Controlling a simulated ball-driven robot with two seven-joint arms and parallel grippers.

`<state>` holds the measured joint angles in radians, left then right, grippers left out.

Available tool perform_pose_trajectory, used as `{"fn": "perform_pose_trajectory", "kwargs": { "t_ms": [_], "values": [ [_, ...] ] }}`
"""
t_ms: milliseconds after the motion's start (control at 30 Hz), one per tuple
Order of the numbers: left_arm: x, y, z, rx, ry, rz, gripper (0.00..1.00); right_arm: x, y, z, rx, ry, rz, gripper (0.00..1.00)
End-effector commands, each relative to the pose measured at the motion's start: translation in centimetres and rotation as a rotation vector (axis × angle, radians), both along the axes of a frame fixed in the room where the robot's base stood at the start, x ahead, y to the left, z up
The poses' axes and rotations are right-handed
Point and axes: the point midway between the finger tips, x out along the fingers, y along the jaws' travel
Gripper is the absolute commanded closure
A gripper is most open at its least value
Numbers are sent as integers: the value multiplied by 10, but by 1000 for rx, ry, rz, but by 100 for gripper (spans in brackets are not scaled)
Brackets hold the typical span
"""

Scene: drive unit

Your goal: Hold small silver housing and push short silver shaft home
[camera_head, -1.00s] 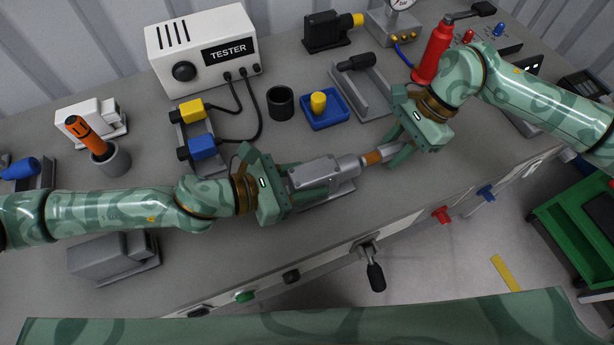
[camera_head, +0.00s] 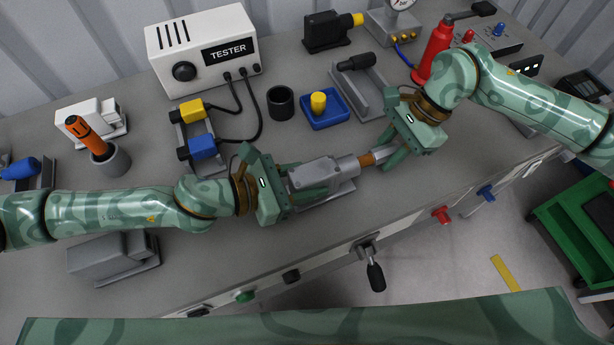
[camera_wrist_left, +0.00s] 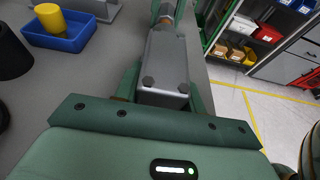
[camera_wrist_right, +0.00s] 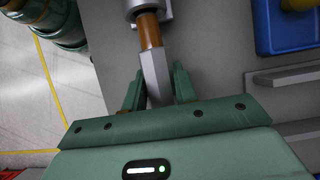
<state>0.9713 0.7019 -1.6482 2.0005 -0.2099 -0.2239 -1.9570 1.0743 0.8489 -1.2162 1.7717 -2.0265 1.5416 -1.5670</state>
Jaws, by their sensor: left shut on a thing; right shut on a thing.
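The small silver housing (camera_head: 333,171) lies on a grey stand near the bench's front edge, its bore end facing right. My left gripper (camera_head: 305,180) is shut on its left end; the left wrist view shows the housing (camera_wrist_left: 165,65) between the fingers. The short silver shaft (camera_head: 379,155) lines up with the bore, with its orange-brown section (camera_head: 367,160) against the housing's nose. My right gripper (camera_head: 392,150) is shut on the shaft's outer end. In the right wrist view the shaft (camera_wrist_right: 155,78) runs from the fingers to the housing. How deep it sits inside is hidden.
Behind stand a blue tray with a yellow part (camera_head: 325,112), a black cup (camera_head: 280,103), a grey bracket with a black part (camera_head: 362,90) and the tester (camera_head: 204,50). A red bottle (camera_head: 434,55) stands near my right arm. A lever (camera_head: 375,275) hangs at the bench front.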

Motion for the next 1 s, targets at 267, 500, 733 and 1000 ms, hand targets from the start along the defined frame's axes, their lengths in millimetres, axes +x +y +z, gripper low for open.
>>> {"fn": "perform_pose_trajectory", "kwargs": {
  "t_ms": [267, 500, 733, 1000],
  "values": [
    [0, 1, -1, 2, 1, 1, 90, -2, 6, 0, 1, -2, 2, 99],
    [0, 1, -1, 2, 1, 1, 90, -2, 7, 0, 0, -1, 0, 99],
    [0, 1, -1, 2, 1, 1, 90, -2, 7, 0, 0, 0, 0, 99],
    [0, 1, -1, 2, 1, 1, 90, -2, 8, 0, 0, 0, 1, 99]
  ]
}}
